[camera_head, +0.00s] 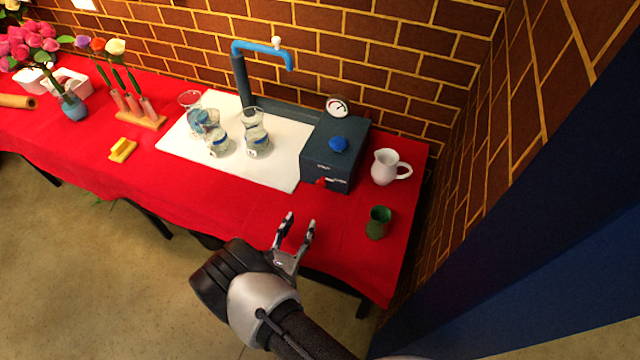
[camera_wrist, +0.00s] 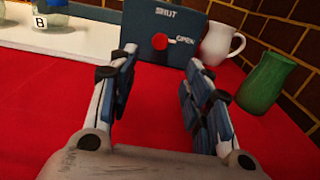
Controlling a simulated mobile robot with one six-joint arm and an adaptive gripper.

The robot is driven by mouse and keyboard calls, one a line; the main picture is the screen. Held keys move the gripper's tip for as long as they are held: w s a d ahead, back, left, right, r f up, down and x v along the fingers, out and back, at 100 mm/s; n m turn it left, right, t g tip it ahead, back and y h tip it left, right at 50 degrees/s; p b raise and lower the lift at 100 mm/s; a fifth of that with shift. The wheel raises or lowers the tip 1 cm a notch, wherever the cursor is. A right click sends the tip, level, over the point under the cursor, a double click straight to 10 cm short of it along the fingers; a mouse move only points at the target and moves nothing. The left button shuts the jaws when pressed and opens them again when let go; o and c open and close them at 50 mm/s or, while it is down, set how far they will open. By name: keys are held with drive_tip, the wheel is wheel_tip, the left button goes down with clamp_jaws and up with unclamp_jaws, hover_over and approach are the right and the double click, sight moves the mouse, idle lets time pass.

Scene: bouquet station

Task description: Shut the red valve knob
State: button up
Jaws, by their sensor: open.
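The red valve knob (camera_head: 321,183) sits on the front face of a dark blue-grey box (camera_head: 318,160) on the table. In the wrist view the knob (camera_wrist: 159,41) shows as a red round knob with a pale pointer directed right, toward the word OPEN; the word SHUT is above it. My gripper (camera_head: 301,219) is open and empty, in front of the box and apart from the knob. In the wrist view its two fingers (camera_wrist: 163,72) stand either side of the knob's line of sight, with red cloth between them.
A white jug (camera_head: 385,167) and a green cup (camera_head: 377,223) stand right of the box. Glass vessels (camera_head: 256,138) stand on a white mat (camera_head: 287,176) to the left. A blue knob (camera_head: 339,144) and gauge (camera_head: 337,106) top the box. The cloth before the box is clear.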

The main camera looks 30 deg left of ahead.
sight(320, 185)
drive_tip(key=w+b, duration=0.1)
drive_tip(key=w, duration=0.4)
drive_tip(key=w+a, duration=0.1)
drive_tip(key=w, duration=0.4)
drive_tip(key=w+b, duration=0.1)
drive_tip(key=w, duration=0.3)
drive_tip(key=shift+w+a+b, duration=0.25)
drive_tip(key=shift+w+b, duration=0.1)
drive_tip(key=shift+w, duration=0.05)
drive_tip(key=shift+c, duration=0.4)
drive_tip(key=c, duration=1)
